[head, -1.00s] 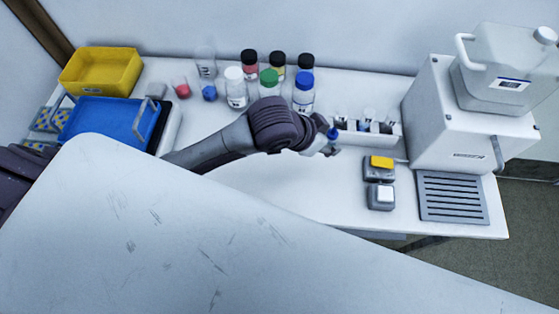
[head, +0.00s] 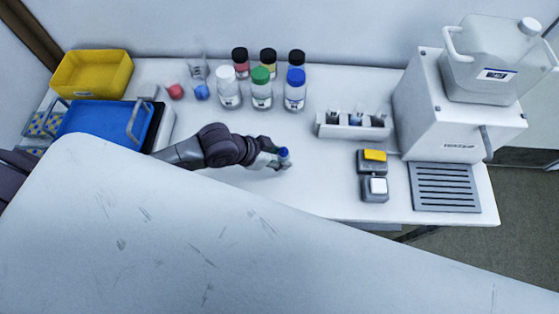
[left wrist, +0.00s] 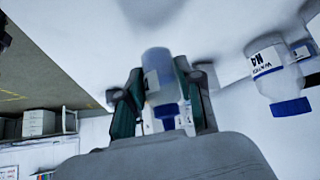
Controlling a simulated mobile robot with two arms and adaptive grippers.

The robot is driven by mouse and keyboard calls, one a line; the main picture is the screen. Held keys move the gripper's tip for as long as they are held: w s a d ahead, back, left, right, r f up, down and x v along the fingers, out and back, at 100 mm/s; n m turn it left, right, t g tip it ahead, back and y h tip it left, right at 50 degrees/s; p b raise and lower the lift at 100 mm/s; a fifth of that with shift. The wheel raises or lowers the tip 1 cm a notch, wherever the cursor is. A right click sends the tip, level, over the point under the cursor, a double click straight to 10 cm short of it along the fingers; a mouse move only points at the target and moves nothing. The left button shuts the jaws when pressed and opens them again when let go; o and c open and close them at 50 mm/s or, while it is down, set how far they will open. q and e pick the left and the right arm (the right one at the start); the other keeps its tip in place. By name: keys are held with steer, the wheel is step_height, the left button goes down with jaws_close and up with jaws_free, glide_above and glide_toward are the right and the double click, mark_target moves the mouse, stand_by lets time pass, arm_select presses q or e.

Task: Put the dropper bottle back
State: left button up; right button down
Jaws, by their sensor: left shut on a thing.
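My left gripper (head: 277,156) is shut on a small dropper bottle with a blue top (head: 284,152). It is over the clear middle of the bench, in front of the capped bottles and left of the white rack. In the left wrist view the translucent bottle (left wrist: 158,72) sits between the two fingers, its blue cap toward the palm. The white rack (head: 330,131) holds several small dark-topped vials; its slots are too small to make out clearly. I cannot tell the bottle's height above the bench. My right gripper is not in view.
Several capped bottles, such as the green-capped one (head: 261,90) and the blue-capped one (head: 295,92), stand behind the gripper. Two small grey devices (head: 372,161) and a white machine (head: 437,120) are at right. Blue (head: 100,124) and yellow (head: 92,76) trays are at left.

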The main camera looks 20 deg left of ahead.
arm_select(q)
step_height(320, 180, down, 3)
steer(key=shift+f, duration=0.3)
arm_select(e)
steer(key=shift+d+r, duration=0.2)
arm_select(q)
steer(key=shift+f, duration=0.1)
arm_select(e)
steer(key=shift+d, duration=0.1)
arm_select(q)
steer(key=o, duration=0.6)
steer(key=v, duration=1.2)
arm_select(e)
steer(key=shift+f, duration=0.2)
arm_select(q)
steer(key=shift+s, duration=0.15)
